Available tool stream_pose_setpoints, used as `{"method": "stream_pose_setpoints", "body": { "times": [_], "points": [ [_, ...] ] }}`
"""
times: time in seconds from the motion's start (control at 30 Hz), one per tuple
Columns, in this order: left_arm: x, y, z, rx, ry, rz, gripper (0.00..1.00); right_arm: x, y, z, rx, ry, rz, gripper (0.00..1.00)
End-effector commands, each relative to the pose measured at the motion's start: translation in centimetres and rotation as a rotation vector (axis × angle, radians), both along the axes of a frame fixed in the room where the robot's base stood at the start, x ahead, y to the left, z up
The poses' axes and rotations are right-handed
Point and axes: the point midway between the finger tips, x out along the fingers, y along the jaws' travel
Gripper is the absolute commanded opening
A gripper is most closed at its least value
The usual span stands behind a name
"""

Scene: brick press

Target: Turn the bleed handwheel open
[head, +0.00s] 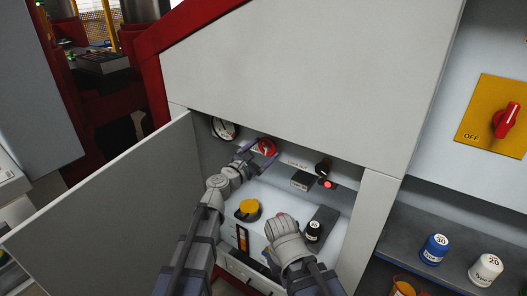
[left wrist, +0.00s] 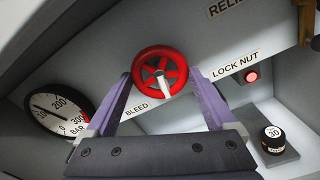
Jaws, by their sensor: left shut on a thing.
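The red bleed handwheel (head: 267,146) sits on the back wall of the open cabinet, above the BLEED label. In the left wrist view the handwheel (left wrist: 160,72) shows red spokes and one pale spoke pointing down. My left gripper (head: 260,152) reaches into the cabinet. Its purple fingers (left wrist: 163,88) stand on both sides of the wheel's rim and are shut on it. My right arm's wrist is low in the cabinet opening; its fingers are not visible.
A pressure gauge (head: 224,128) is left of the wheel. A black knob (head: 323,168) and a red light (head: 328,184) are to the right. A yellow-topped part (head: 248,209) and a black jar (head: 313,231) stand below. The open door (head: 110,205) bounds the left side.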

Motion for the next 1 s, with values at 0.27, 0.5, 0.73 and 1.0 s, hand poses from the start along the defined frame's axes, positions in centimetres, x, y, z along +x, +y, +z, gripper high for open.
{"method": "stream_pose_setpoints", "body": {
  "times": [0.27, 0.5, 0.73, 1.0],
  "points": [
    [-0.1, 0.0, -0.1, 0.002, 0.0, -0.001, 1.0, 0.0, 0.0, 0.0, 0.0, 0.0, 0.0, 0.0],
    [-0.7, 0.4, 0.0, 0.002, -0.001, 0.0, 1.0, 0.0, 0.0, 0.0, 0.0, 0.0, 0.0, 0.0],
    [-3.3, 2.0, -0.1, 0.002, -0.001, 0.001, 1.0, 0.0, 0.0, 0.0, 0.0, 0.0, 0.0, 0.0],
    [-6.5, 4.1, -0.1, 0.003, -0.001, 0.0, 1.0, 0.0, 0.0, 0.0, 0.0, 0.0, 0.0, 0.0]
  ]
}}
